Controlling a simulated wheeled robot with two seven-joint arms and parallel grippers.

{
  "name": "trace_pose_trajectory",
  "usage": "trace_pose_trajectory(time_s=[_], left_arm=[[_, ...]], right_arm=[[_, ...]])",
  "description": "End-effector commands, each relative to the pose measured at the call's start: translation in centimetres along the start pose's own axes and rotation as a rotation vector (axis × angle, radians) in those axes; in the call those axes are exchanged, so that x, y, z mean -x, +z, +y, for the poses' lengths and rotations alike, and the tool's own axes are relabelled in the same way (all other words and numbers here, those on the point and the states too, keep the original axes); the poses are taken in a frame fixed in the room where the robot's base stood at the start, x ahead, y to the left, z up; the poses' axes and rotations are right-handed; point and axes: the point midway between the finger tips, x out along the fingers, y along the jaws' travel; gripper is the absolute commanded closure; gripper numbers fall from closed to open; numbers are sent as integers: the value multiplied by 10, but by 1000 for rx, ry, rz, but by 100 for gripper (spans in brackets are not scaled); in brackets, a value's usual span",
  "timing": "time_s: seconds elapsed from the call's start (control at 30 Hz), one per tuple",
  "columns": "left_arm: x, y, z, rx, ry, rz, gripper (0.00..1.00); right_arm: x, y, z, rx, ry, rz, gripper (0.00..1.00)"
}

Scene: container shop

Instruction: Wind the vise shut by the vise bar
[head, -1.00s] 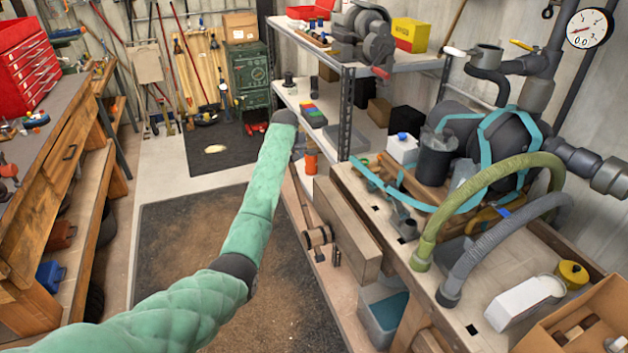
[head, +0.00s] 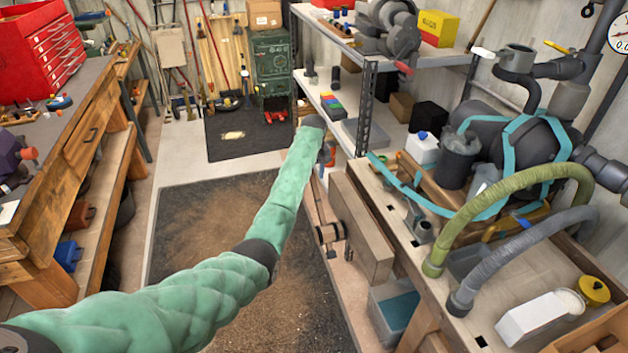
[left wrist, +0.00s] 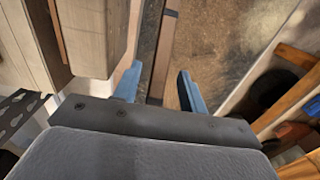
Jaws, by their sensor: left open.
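The vise is on the front of the right-hand bench, with a thick wooden jaw (head: 362,235) and a round screw hub (head: 329,233) at its front. The vise bar appears to be the thin bar through the hub, largely hidden by my arm. In the head view my left arm reaches out to just left of the vise, its gripper mostly hidden behind the wrist. In the left wrist view my left gripper (left wrist: 158,85) is open, with two blue fingers apart. A narrow brown bar (left wrist: 163,50) lies beyond the gap; I cannot tell whether it is between the fingers. My right gripper is not in view.
The right-hand bench (head: 470,270) carries a pump with teal straps and hoses. A metal shelf (head: 365,110) stands behind the vise. Another wooden bench (head: 75,150) with a red tool chest (head: 45,50) is on the left. Floor mat (head: 200,220) between them is clear.

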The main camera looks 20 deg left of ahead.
Motion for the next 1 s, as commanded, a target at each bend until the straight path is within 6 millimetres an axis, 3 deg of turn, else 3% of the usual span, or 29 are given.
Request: trace_pose_trajectory(time_s=[0.3, 0.63, 0.67, 0.87, 1.0], left_arm=[[-33, 0, 0, -1, 0, 0, 58], [-38, 0, 0, -1, 1, 2, 58], [-38, 0, 0, -1, 1, 2, 60], [-38, 0, 0, -1, 1, 2, 99], [-38, 0, 0, -1, 1, 2, 100]], right_arm=[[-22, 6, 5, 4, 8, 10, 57], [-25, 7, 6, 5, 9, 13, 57], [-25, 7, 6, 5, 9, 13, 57], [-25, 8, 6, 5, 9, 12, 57], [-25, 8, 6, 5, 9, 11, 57]])
